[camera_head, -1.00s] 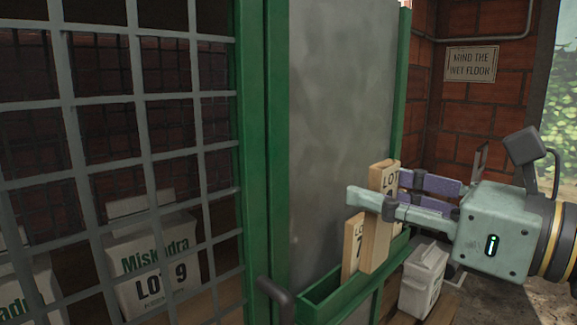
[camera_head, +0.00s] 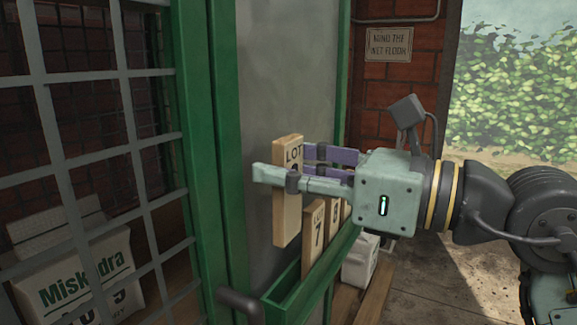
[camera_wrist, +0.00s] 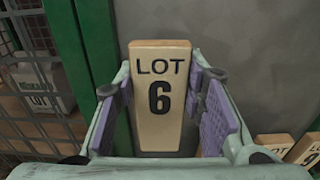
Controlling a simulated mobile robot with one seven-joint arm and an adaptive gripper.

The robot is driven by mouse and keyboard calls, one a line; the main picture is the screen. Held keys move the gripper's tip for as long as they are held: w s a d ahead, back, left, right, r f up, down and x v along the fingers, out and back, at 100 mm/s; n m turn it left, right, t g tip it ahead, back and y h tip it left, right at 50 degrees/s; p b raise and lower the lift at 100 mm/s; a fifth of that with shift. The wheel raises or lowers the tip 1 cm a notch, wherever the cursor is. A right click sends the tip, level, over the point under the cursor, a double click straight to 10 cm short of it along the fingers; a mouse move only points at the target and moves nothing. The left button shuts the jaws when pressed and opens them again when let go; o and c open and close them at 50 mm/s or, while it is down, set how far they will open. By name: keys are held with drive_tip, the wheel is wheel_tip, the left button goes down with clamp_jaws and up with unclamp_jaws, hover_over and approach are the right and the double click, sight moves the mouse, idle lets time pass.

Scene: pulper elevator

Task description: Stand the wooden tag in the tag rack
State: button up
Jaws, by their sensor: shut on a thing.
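The wooden tag (camera_head: 287,212) is a pale upright board. In the wrist view the tag (camera_wrist: 160,100) reads "LOT 6". My gripper (camera_head: 284,176) is shut on its sides and holds it upright above the left part of the green tag rack (camera_head: 281,290). The rack is a narrow trough fixed along the grey panel. Other tags, one marked 7 (camera_head: 314,240), stand in the rack to the right of the held tag. The left end of the rack looks empty. The held tag's lower end appears above the rack's rim.
A dark handle (camera_head: 240,303) juts out near the rack's left end. A grey mesh door (camera_head: 63,150) in a green frame is at the left, with white sacks (camera_head: 82,270) behind it. A white sack (camera_head: 359,262) sits below the rack at the right.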

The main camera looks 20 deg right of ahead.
sight(293, 228)
drive_tip(key=shift+f, duration=0.15)
wheel_tip(293, 228, down, 6)
drive_tip(key=b, duration=0.6)
drive_tip(key=shift+f+b, duration=0.25)
drive_tip(key=shift+b, duration=0.65)
idle(1.0)
drive_tip(key=shift+f+b, duration=0.35)
drive_tip(key=shift+f+b, duration=1.1)
drive_tip(key=shift+b, duration=0.05)
idle(0.3)
drive_tip(key=shift+s+d+f+b, duration=0.1)
drive_tip(key=shift+s+f+b, duration=0.05)
drive_tip(key=shift+f+b, duration=0.15)
idle(0.4)
